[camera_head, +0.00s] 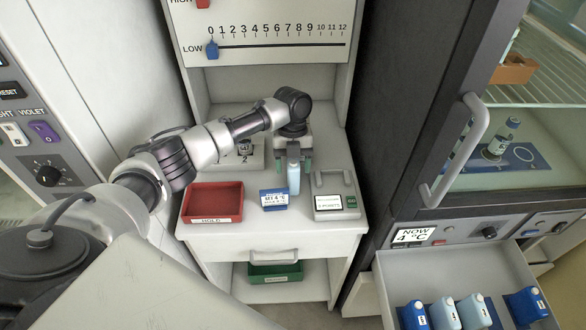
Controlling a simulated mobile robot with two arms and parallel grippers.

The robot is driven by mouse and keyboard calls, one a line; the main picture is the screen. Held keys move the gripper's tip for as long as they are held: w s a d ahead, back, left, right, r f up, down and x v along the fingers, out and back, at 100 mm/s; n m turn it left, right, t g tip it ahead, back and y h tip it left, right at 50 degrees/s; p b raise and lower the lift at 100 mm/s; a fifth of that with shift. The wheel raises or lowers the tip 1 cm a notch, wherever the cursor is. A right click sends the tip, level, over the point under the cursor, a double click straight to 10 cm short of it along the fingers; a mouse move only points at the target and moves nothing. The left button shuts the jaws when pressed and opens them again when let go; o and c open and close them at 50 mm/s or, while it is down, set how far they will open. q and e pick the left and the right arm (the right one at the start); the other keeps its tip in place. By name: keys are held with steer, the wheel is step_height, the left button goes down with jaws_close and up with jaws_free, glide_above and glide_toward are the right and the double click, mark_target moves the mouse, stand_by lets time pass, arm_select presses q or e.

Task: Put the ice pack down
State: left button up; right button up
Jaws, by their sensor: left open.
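A light blue ice pack (294,179) stands upright on the white counter, between a small blue sign and a grey device. My left gripper (294,166) points down over it, its jaws open with one green-tipped finger on either side of the pack. The pack's top is partly hidden by the gripper. More packs, blue (412,316) and light blue (444,313), stand in the open drawer (395,283) at the lower right. My right gripper is not in view.
A red tray (212,222) marked HOLD is left of the blue sign (273,199). The grey device (336,205) with a handle is on the right. A green tray (275,280) sits on the shelf below. A glass-fronted cabinet with a door handle (466,145) stands at right.

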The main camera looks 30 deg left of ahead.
arm_select(q)
steer(key=shift+c, duration=0.5)
jaws_close()
steer(key=shift+r, duration=0.15)
